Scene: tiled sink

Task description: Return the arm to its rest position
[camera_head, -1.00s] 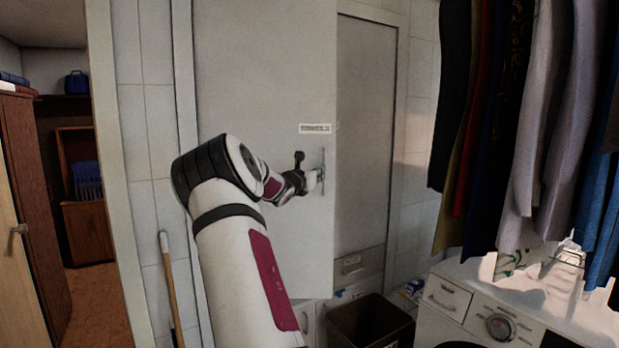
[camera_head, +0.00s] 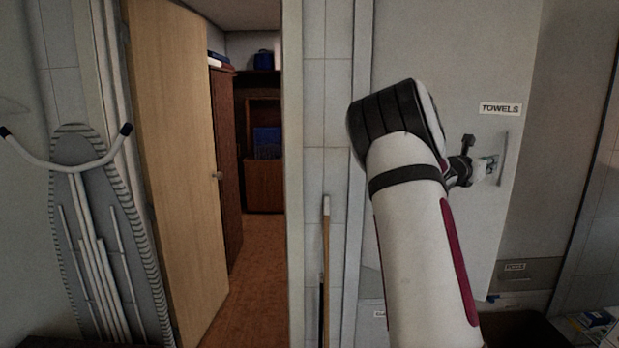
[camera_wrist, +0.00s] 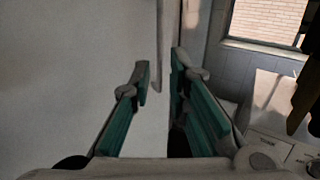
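My arm (camera_head: 415,235) rises in front of a white cabinet door labelled "TOWELS" (camera_head: 500,108). It bends at the top, and my gripper (camera_head: 475,160) is beside the door's upright handle (camera_head: 503,158). In the wrist view my gripper (camera_wrist: 160,70) shows two fingers with green pads, spread apart with nothing clearly held. The white door (camera_wrist: 70,70) fills the left of that view, and an upright grey strip shows between the fingertips. I cannot tell whether a finger touches the handle.
A wooden door (camera_head: 172,170) stands open on the left, with a brown-floored room beyond. An ironing board (camera_head: 95,230) leans at far left. A broom handle (camera_head: 326,250) stands by the tiled wall. A dark bin (camera_head: 525,330) is low at right. The doorway floor (camera_head: 245,270) is clear.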

